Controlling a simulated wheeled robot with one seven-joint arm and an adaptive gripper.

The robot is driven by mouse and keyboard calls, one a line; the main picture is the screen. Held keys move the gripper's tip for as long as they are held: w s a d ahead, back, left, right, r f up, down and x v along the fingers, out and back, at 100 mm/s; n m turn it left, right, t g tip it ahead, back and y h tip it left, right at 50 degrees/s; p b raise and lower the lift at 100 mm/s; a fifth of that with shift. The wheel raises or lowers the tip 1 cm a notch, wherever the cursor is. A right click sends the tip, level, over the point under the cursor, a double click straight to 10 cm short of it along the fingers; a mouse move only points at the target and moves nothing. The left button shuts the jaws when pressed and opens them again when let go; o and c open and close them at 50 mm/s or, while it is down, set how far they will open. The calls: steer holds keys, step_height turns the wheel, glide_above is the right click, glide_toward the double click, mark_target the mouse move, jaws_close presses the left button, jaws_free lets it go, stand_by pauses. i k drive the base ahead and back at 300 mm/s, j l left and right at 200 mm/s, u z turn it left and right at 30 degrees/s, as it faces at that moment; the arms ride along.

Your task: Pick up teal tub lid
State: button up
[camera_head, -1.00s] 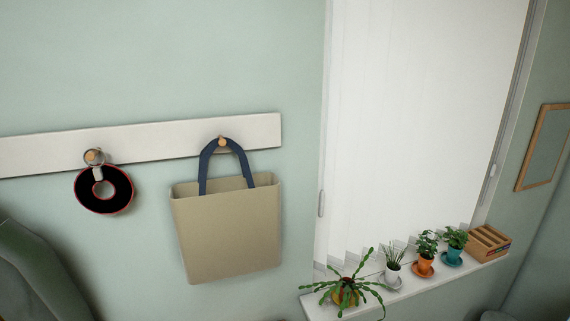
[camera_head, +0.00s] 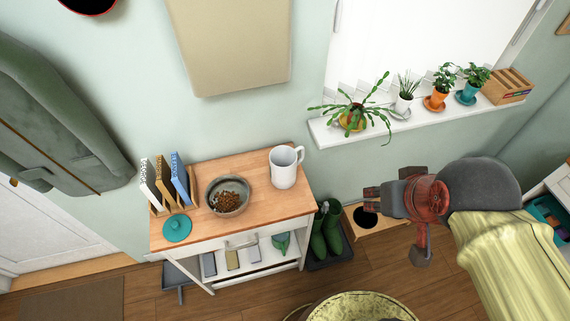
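The teal tub lid (camera_head: 177,228) is a round teal disc with a small raised knob. It lies on the wooden top of a white cabinet (camera_head: 262,207), near its front left corner, just in front of a book rack. My gripper (camera_head: 371,199) is to the right of the cabinet, pointing left, well apart from the lid. Its fingers are small and dark in this view, and I cannot tell how far apart they are. Nothing is visibly held.
On the cabinet top are a rack of books (camera_head: 167,187), a bowl of brown pieces (camera_head: 228,195) and a white mug (camera_head: 285,167). Green boots (camera_head: 326,232) stand beside the cabinet. Potted plants line the windowsill (camera_head: 420,116). A dark green garment (camera_head: 60,120) hangs at left.

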mark_target(177, 227)
steer(key=u, duration=1.75)
steer(key=z, duration=1.15)
steer(key=u, duration=1.3)
steer(key=i+l+u, duration=0.1)
steer(key=i+u, duration=0.25)
steer(key=i, duration=0.4)
